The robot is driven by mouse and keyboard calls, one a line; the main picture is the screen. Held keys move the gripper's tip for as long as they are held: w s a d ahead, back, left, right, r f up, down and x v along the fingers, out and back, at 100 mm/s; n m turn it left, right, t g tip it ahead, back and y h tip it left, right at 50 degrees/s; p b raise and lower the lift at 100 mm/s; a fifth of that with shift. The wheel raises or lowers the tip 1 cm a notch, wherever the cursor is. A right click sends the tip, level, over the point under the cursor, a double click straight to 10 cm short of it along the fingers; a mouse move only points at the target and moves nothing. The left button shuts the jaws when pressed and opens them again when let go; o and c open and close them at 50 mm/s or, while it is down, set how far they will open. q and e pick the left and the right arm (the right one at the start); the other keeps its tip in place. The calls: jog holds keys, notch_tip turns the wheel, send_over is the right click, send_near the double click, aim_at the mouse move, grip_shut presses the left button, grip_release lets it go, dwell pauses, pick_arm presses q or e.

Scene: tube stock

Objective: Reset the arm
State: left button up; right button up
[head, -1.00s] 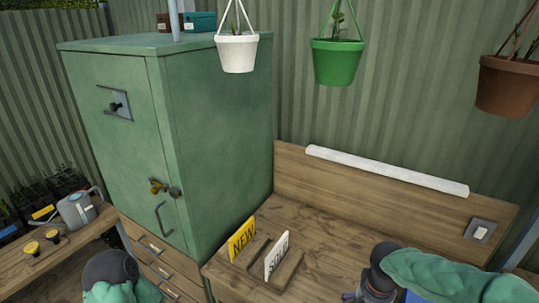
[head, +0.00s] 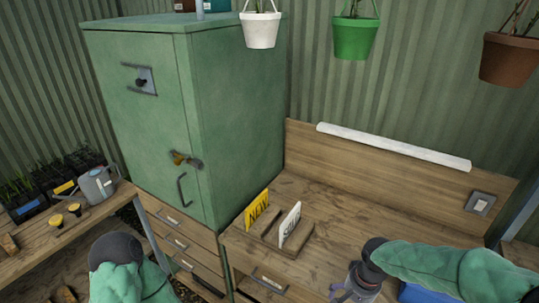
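My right arm reaches in from the right in a green sleeve. Its gripper (head: 345,291) shows only in part at the bottom edge, over the front of the wooden bench (head: 345,225). Its fingertips are not clear, so I cannot tell whether it is open or shut. Of my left arm, only a green-sleeved part with a dark rounded joint shows at the lower left. The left gripper is out of sight.
A wooden holder (head: 270,236) with a yellow NEW card (head: 257,207) and a white SOLD card (head: 290,224) stands on the bench. A green cabinet (head: 240,120) stands behind. A blue object (head: 430,293) is partly hidden under my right arm. Pots hang above.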

jog(key=s+a+f+n+y, duration=0.1)
jog(key=s+a+f, duration=0.2)
jog(key=f, duration=0.5)
jog(key=s+a+f+n+y, duration=0.1)
jog(key=s+a+f, duration=0.3)
jog(key=f, duration=0.5)
jog(key=s+a+f+n+y, duration=0.1)
jog(key=s+a+f, duration=0.2)
jog(key=a+f, duration=0.2)
notch_tip(320, 180, down, 4)
jog(key=shift+s+a+r+b, duration=0.25)
jog(key=shift+s+a+b, duration=0.05)
jog(key=shift+s+b, duration=0.1)
